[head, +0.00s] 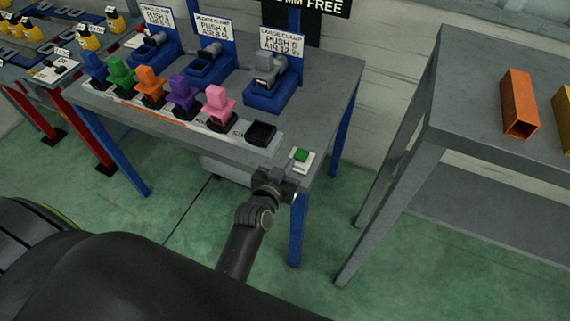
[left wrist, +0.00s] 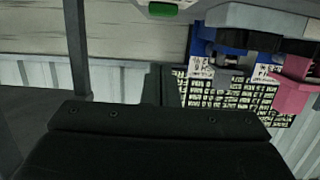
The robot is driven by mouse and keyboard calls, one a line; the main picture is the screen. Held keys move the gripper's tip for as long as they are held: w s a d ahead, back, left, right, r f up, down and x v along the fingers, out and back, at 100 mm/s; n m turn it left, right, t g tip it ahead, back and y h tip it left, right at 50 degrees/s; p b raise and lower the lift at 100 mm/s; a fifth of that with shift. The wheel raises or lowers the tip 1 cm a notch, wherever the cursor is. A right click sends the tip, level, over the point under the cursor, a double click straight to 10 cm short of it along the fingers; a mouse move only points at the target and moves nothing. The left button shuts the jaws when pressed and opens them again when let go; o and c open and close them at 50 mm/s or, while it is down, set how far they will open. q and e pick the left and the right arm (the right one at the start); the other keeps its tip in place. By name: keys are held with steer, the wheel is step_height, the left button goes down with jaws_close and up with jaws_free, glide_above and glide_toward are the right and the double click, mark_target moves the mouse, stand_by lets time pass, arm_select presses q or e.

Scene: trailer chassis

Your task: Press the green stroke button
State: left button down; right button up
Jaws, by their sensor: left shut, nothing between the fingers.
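The green stroke button (head: 301,155) sits on a small pale plate at the near right corner of the grey clamp table (head: 335,75). My left gripper (head: 277,182) is shut and empty, at the table's near edge just below and left of the button in the head view. A small gap shows between them there. In the left wrist view the green button (left wrist: 163,9) is at the top edge, partly cut off, above the dark gripper fingers (left wrist: 161,86). My right gripper is not in view.
Colored clamp pieces, including a pink one (head: 218,104), stand in a row left of the button, beside a black block (head: 261,133). A blue large clamp (head: 270,85) stands behind. A grey table (head: 432,110) with an orange tube (head: 519,104) is at right, with floor between.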

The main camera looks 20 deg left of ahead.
arm_select(q)
steer(key=shift+v, duration=0.9)
steer(key=s+a+f+g+b, duration=0.15)
steer(key=s+f+g, duration=0.45)
steer(key=f, duration=1)
steer(key=s+a+f+g+b, duration=0.1)
steer(key=s+a+f+g, duration=0.1)
steer(key=s+f, duration=1.1)
steer(key=s+a+f+g, duration=0.3)
steer(key=s+f, duration=0.5)
steer(key=s, duration=0.3)
steer(key=s+a+f+n+g+y+b, duration=0.1)
steer(key=s+a+f+g, duration=0.2)
steer(key=s+a+f, duration=0.3)
steer(key=s+f, duration=0.2)
steer(key=s, duration=0.3)
steer(key=shift+s+f+y, duration=0.15)
steer(key=shift+s+y, duration=0.15)
